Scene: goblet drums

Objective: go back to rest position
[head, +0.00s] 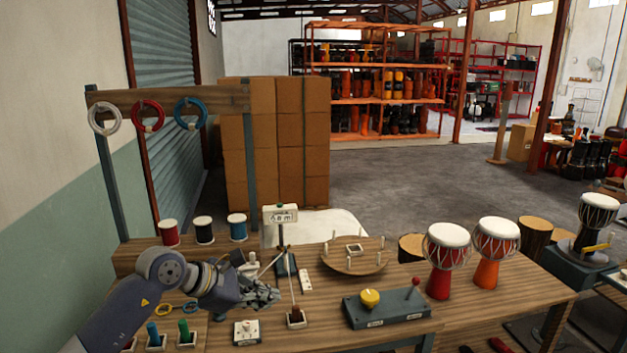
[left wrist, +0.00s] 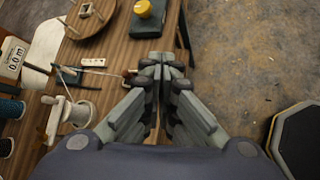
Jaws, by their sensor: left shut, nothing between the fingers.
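My left gripper (head: 262,296) reaches in from the left over the front part of the wooden workbench (head: 480,300). It also shows in the left wrist view (left wrist: 165,62), with its fingers together and nothing between them. It hangs above the bench near its front edge, beside a small white block with a post (head: 247,331) and a thin upright rod on a base (head: 296,317). My right gripper does not show in either view.
A box with a yellow knob (head: 370,298) and two goblet drums (head: 447,250) (head: 495,240) stand to the right. A round pegged board (head: 355,262), a display sign (head: 281,214) and spools (head: 204,230) stand behind. Coloured rings (head: 191,112) hang on a rack. Open floor lies beyond.

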